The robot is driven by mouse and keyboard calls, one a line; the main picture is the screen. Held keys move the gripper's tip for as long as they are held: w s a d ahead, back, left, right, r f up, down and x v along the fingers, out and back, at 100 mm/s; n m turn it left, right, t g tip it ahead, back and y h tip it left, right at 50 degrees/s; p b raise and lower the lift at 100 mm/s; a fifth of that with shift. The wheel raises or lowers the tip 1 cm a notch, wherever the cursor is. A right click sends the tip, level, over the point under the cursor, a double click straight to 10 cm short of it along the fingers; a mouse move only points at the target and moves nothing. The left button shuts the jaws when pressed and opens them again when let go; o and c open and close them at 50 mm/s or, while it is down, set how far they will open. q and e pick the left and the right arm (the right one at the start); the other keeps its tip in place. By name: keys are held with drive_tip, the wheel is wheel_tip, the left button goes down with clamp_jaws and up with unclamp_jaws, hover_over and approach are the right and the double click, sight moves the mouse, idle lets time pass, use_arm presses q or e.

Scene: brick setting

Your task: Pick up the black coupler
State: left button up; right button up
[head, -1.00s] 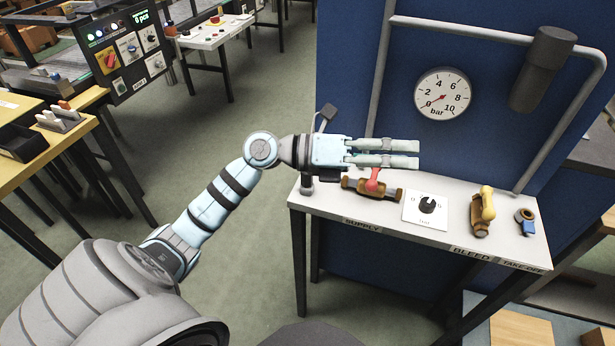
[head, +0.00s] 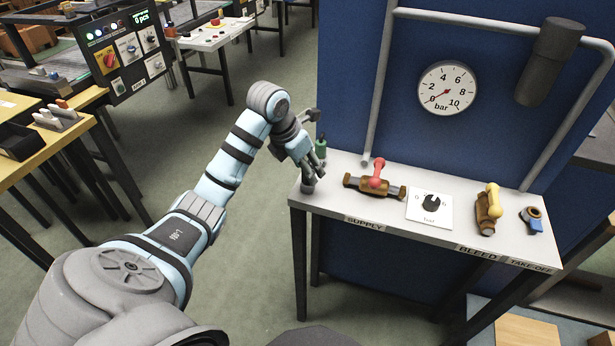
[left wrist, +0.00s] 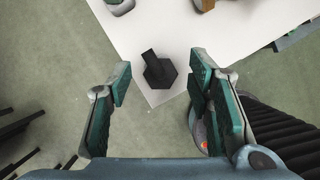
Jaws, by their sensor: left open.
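The black coupler (head: 308,187) stands at the left front corner of the white bench. In the left wrist view the coupler (left wrist: 159,70) is a dark hexagonal piece with a stem, on the white top near its corner. My left gripper (head: 314,168) points down over that corner and partly hides the coupler in the head view. In the left wrist view its fingers (left wrist: 162,80) are apart, with the coupler showing in the gap between them and nothing held. Whether the fingers touch it I cannot tell. My right gripper is not in view.
A blue panel with a gauge (head: 446,88) and grey pipe stands behind.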

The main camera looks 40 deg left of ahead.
use_arm(q)
drive_tip(key=shift+x, duration=0.8)
drive_tip(key=shift+r, duration=0.1)
clamp_jaws()
